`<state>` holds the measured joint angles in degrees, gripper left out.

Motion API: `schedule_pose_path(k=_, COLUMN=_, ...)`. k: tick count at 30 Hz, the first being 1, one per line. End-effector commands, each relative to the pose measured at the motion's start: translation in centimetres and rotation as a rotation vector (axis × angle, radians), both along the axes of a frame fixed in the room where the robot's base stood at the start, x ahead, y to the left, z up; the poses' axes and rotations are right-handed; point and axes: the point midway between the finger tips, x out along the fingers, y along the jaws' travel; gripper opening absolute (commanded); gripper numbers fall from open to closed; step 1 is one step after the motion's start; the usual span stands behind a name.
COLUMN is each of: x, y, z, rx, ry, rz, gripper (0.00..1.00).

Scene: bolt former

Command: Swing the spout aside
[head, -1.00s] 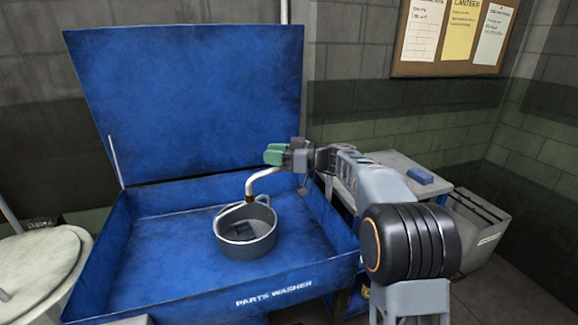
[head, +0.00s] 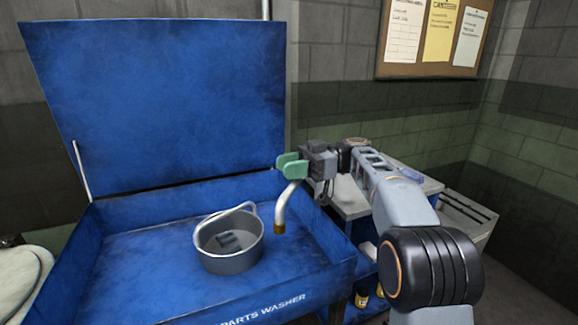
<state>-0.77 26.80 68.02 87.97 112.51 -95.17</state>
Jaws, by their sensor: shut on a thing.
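The spout (head: 287,205) is a bent pale metal tube with a brass-coloured tip, in the blue parts washer. Its tip points down to the right of the grey pot (head: 230,262), clear of its rim. My gripper (head: 288,167), with green fingers, is shut on the upper part of the spout. The fingers hide the spot where they hold it. The pot stands on the washer floor with its handle raised, and dark parts lie inside it.
The parts washer (head: 120,285) has low walls and a raised lid (head: 160,100) behind. A grey table (head: 352,203) stands right of it, behind my arm. The washer floor left of the pot is clear.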

Motion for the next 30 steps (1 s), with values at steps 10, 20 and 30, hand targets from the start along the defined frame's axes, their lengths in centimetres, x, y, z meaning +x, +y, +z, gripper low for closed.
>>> schedule_pose_path(k=10, x=-0.02, y=-0.14, z=0.02, rx=0.001, ry=-0.001, rz=0.002, gripper=0.0)
schedule_pose_path(k=20, x=0.01, y=-0.18, z=0.03, rx=0.001, ry=-0.001, rz=0.0, gripper=0.56)
schedule_pose_path(k=30, x=0.44, y=-1.01, z=0.3, rx=0.001, ry=-0.001, rz=-0.002, gripper=0.56)
